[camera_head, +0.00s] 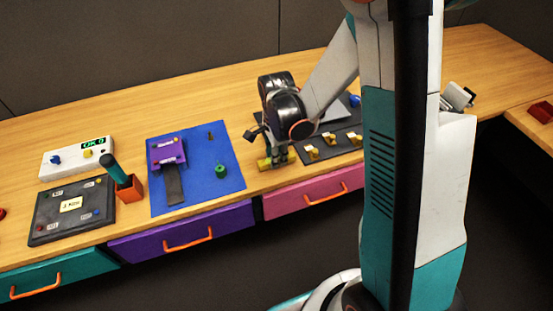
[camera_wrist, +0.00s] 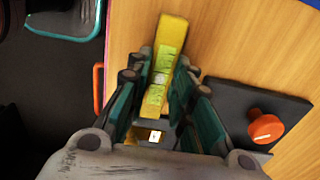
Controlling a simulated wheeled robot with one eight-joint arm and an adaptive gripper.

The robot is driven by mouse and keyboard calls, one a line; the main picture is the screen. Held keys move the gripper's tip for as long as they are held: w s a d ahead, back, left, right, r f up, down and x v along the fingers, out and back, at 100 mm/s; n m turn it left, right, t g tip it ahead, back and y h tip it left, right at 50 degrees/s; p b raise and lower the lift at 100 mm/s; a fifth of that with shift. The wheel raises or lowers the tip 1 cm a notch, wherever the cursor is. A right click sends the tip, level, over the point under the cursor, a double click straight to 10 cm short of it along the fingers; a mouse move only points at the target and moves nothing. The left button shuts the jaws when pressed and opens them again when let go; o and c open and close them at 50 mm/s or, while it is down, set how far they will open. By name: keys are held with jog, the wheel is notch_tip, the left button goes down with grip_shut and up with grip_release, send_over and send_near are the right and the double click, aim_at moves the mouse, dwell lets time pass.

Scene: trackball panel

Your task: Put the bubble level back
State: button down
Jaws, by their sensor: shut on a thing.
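The bubble level is a yellow bar with bright green vials. In the wrist view the bubble level (camera_wrist: 170,38) runs lengthwise between the fingers, its far end sticking out past them over the wood. My gripper (camera_wrist: 160,88) is shut on it. In the head view the bubble level (camera_head: 264,163) shows beside my gripper (camera_head: 279,158), low at the front part of the table, between the blue mat and a dark panel. Whether it touches the table I cannot tell.
Right of my gripper is a dark panel (camera_head: 343,144) with brass-coloured fittings; an orange knob (camera_wrist: 266,127) sits on a black plate in the wrist view. Left lies a blue mat (camera_head: 228,178) with a purple device (camera_head: 166,153). A pink drawer (camera_head: 290,202) is below the table edge.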

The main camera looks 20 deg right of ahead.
jog(key=shift+f, duration=0.3)
jog(key=shift+f, duration=0.15)
jog(key=c, duration=1.4)
grip_release()
jog(key=shift+r, duration=0.2)
notch_tip(320, 180, up, 12)
jog(key=p, duration=0.5)
jog(key=shift+s+r+n+t+b, duration=0.1)
jog(key=shift+s+r+n+t, duration=1.1)
jog(key=shift+s+r+n, duration=1.55)
jog(key=shift+s+r+n+t+b, duration=0.1)
jog(key=shift+s+r+n+t, duration=1.1)
jog(key=shift+s+r+n, duration=1.6)
jog(key=shift+s+r+n+t+b, duration=0.1)
jog(key=shift+s+r+n+t, duration=1.5)
jog(key=shift+n, duration=1.85)
